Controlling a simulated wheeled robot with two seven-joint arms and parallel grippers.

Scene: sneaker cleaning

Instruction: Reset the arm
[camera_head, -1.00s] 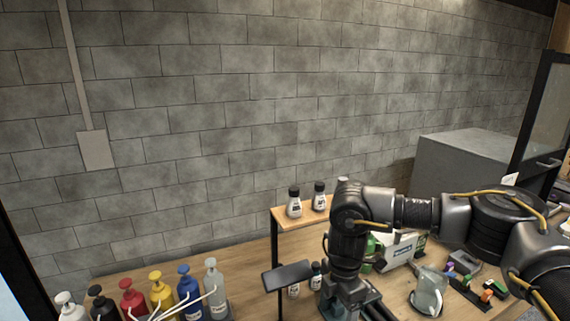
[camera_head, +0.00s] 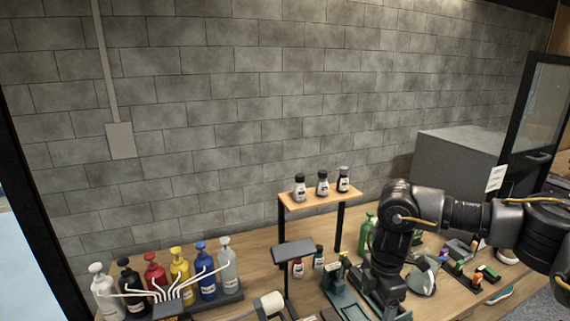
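My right arm comes in from the right and bends down at a black joint. My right gripper (camera_head: 385,298) points down over the wooden table, in front of and to the right of the small shelf (camera_head: 318,199). Its fingertips are low in the picture and dark against dark items, so I cannot tell whether it is open or shut. My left gripper does not show.
A row of coloured pump bottles (camera_head: 180,277) stands at the table's left. Three small bottles (camera_head: 322,183) stand on the shelf. A green bottle (camera_head: 366,232), a clear jug (camera_head: 422,277) and a dark tray (camera_head: 470,274) are near the arm. A grey box (camera_head: 458,165) stands behind.

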